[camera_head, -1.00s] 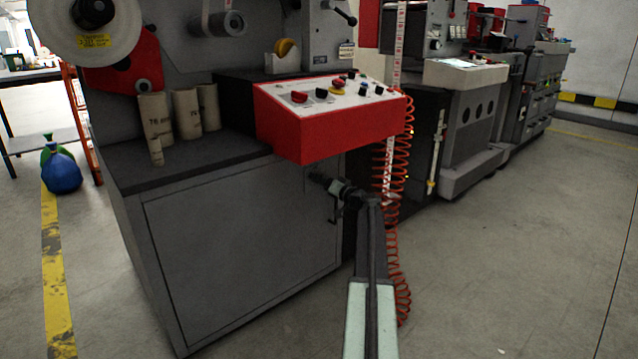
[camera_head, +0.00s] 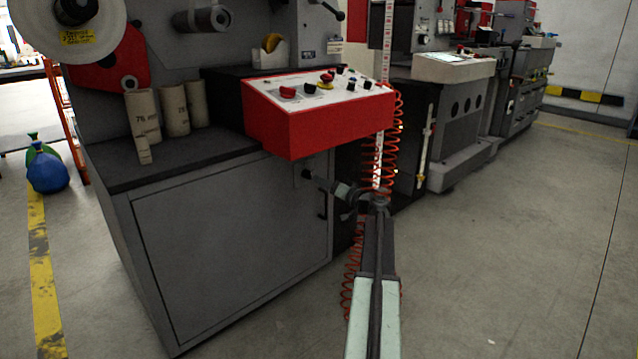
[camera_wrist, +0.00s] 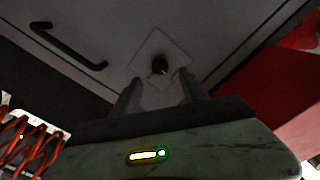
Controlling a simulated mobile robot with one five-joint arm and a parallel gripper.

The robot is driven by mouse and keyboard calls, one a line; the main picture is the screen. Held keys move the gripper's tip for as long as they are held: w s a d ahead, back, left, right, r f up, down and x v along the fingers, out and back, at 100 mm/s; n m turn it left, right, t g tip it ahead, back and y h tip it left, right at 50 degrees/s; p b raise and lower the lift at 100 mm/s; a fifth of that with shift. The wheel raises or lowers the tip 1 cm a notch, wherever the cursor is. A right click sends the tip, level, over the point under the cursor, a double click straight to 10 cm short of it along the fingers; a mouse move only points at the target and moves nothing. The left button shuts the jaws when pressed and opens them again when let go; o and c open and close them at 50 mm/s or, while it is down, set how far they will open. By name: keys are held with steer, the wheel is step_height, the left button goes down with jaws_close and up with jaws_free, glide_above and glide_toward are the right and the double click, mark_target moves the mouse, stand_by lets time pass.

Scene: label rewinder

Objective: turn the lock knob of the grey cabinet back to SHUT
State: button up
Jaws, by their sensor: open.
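The grey cabinet (camera_head: 230,250) stands at the left in the head view, its door facing me. Its small dark lock knob (camera_wrist: 159,66) sits on a light square plate (camera_wrist: 176,48) in the wrist view. The black door handle (camera_wrist: 70,45) is left of it there, and also shows in the head view (camera_head: 322,201). My gripper (camera_wrist: 158,82) is open, its two fingers on either side of the knob in the picture, a little short of it or level with it; I cannot tell contact. In the head view my gripper (camera_head: 308,175) points at the door's upper right corner. The knob's lettering is not readable.
A red control box (camera_head: 330,125) with several knobs overhangs the cabinet just above my gripper. A coiled red hose (camera_head: 396,135) hangs close beside my arm. Cardboard cores (camera_head: 172,112) stand on the cabinet top. The floor to the right is clear.

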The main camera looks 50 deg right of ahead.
steer(key=w+a+f+n+g+y+p, duration=0.2)
steer(key=a+g+p, duration=0.1)
steer(key=a, duration=1.2)
steer(key=w+a+f+n+g+y+p, duration=0.2)
steer(key=a+g+y+p, duration=0.15)
steer(key=a, duration=1.05)
steer(key=w+a+f+n+g+y+p, duration=0.2)
steer(key=w+a+g+p, duration=0.1)
steer(key=a, duration=1.2)
steer(key=s+a+n+g+h+p, duration=0.2)
steer(key=s+a+g+h+p, duration=0.5)
steer(key=s+a, duration=1.15)
step_height(320, 180, up, 37)
steer(key=w+a+g+p, duration=0.1)
steer(key=p, duration=3.7)
steer(key=shift+a+y, duration=0.25)
steer(key=shift+y, duration=0.1)
steer(key=shift+f+g, duration=0.1)
steer(key=shift+g, duration=0.15)
